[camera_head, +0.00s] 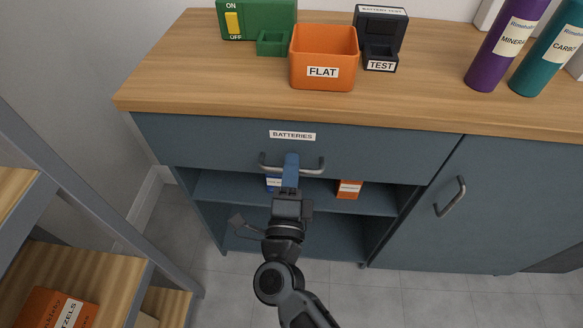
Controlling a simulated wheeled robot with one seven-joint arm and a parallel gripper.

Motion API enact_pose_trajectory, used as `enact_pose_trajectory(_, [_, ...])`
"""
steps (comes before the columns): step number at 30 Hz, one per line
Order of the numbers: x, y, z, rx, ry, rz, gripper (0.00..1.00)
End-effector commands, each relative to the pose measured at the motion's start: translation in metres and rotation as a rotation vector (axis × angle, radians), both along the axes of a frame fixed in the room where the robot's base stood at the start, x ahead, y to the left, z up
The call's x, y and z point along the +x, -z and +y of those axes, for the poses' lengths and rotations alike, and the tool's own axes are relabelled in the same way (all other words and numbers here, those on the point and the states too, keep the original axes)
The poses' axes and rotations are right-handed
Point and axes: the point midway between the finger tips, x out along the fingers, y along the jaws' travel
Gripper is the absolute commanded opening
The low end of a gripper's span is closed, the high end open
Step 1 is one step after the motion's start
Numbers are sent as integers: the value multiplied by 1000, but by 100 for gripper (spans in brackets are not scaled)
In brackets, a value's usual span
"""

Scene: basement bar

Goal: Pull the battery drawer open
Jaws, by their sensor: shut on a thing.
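The battery drawer (215,142) is a blue-grey front under the wooden counter, with a white "BATTERIES" label (292,135). Its front looks flush with the cabinet or close to it. A grey bar handle (312,168) runs across the drawer front below the label. My gripper (291,165) reaches up from below and is shut on the middle of this handle. The gripper's blue fingers hide the middle of the bar. The inside of the drawer is not visible.
Above, the counter (200,75) holds an orange "FLAT" bin (323,75), a black tester (380,35), a green switch box (257,20) and bottles (505,50). An open shelf lies below. A cupboard door (500,200) is right; a wooden rack (80,255) stands left.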

Motion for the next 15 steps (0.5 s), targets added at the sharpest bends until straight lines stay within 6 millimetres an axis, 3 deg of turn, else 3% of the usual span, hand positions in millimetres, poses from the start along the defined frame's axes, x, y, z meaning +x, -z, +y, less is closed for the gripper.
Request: enact_pose_trajectory(15, [-5, 0, 0, 0, 0, 1, 0])
